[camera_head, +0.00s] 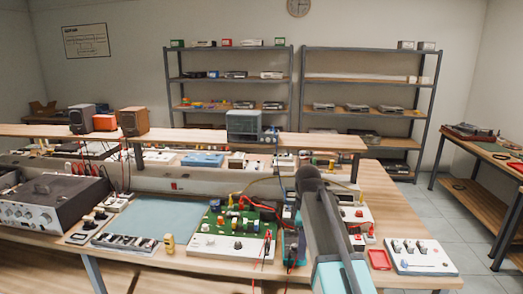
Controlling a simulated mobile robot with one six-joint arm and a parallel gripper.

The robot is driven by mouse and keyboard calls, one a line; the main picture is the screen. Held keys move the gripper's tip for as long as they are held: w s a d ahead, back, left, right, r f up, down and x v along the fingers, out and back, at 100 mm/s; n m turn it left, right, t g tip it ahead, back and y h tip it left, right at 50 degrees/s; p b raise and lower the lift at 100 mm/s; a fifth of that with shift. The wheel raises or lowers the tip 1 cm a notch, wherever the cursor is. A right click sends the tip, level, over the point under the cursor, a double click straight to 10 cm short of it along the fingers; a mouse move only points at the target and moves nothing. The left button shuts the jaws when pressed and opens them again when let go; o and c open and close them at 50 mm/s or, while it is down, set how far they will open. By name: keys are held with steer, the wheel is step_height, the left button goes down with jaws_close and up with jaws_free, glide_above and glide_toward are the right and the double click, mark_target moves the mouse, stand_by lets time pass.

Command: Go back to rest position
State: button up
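My arm rises from the bottom of the head view, with a teal lower part and a dark grey link up to a rounded joint. A narrow teal and dark part beside it, just left of the link, seems to be the arm's far end, my gripper (291,250). It is low over the workbench (190,262), right of a green circuit board (235,222). Its fingers are too small and too covered to make out, and I see nothing clearly held.
Left on the bench are a grey amplifier (50,205) and a blue-grey mat (150,218). Right of my arm are a red tray (380,260) and a white switch box (420,256). A raised shelf (200,136) crosses behind. Floor shows at the right.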

steer(key=s+d+f+g, duration=0.15)
steer(key=s+f, duration=0.35)
steer(key=f, duration=0.5)
steer(key=s+f+m+g, duration=0.1)
steer(key=s+f+g, duration=0.1)
steer(key=s+f, duration=0.6)
steer(key=s+d+f+g, duration=0.1)
steer(key=s+f, duration=0.2)
steer(key=f, duration=1)
steer(key=s+f+m, duration=0.7)
steer(key=s+f, duration=0.2)
steer(key=s, duration=0.3)
steer(key=s+d+f+m, duration=0.1)
steer(key=s+f+m, duration=0.5)
steer(key=s+f, duration=0.4)
steer(key=s+g, duration=0.1)
steer(key=s, duration=0.2)
steer(key=shift+s+f+m, duration=0.2)
steer(key=shift+s+m, duration=0.05)
steer(key=shift+m, duration=0.15)
